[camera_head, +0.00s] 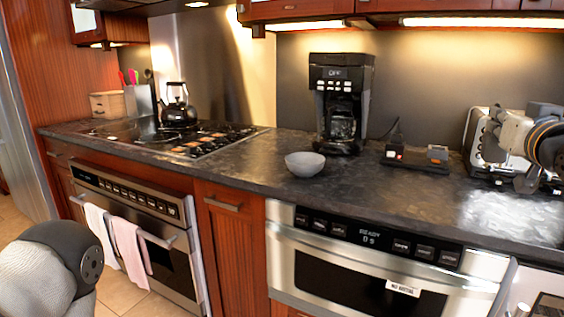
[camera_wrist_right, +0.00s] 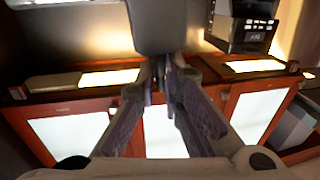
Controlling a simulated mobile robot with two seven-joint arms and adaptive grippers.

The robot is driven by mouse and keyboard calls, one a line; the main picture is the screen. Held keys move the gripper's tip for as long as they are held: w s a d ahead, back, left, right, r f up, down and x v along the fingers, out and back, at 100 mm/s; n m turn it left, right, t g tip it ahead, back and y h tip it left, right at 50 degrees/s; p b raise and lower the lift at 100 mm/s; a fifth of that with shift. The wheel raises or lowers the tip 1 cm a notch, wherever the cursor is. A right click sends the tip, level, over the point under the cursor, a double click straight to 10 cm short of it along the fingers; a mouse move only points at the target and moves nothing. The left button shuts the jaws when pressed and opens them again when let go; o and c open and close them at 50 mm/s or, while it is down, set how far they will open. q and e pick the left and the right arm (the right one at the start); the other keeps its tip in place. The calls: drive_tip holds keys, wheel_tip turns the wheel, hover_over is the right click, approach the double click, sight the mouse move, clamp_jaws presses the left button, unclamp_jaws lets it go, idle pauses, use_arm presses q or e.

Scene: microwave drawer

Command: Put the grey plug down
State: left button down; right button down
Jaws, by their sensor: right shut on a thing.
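My right gripper (camera_head: 526,182) is at the right of the head view, over the counter by the silver toaster. In the right wrist view its two fingers come together (camera_wrist_right: 164,72). A smooth dark grey block, which I take as the grey plug (camera_wrist_right: 165,28), sits at the fingertips. Its prongs cannot be made out, and in the head view I cannot tell it from the gripper. My left gripper is not in view.
A black power strip (camera_head: 412,161) with plugs lies on the dark counter (camera_head: 375,193). The coffee maker (camera_head: 340,95) stands left of it, with a grey bowl (camera_head: 305,164) in front. The toaster (camera_head: 477,138) is at the right. Counter between bowl and strip is clear.

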drive_tip(key=s+a+f+n+y, duration=0.1)
drive_tip(key=s+a+f, duration=0.3)
drive_tip(key=a+f, duration=0.4)
drive_tip(key=s+a+f+n+y, duration=0.2)
drive_tip(key=s+a+f+y, duration=0.2)
drive_tip(key=a+f, duration=0.5)
drive_tip(key=s+a, duration=0.1)
drive_tip(key=a, duration=0.4)
drive_tip(key=shift+s+t, duration=0.3)
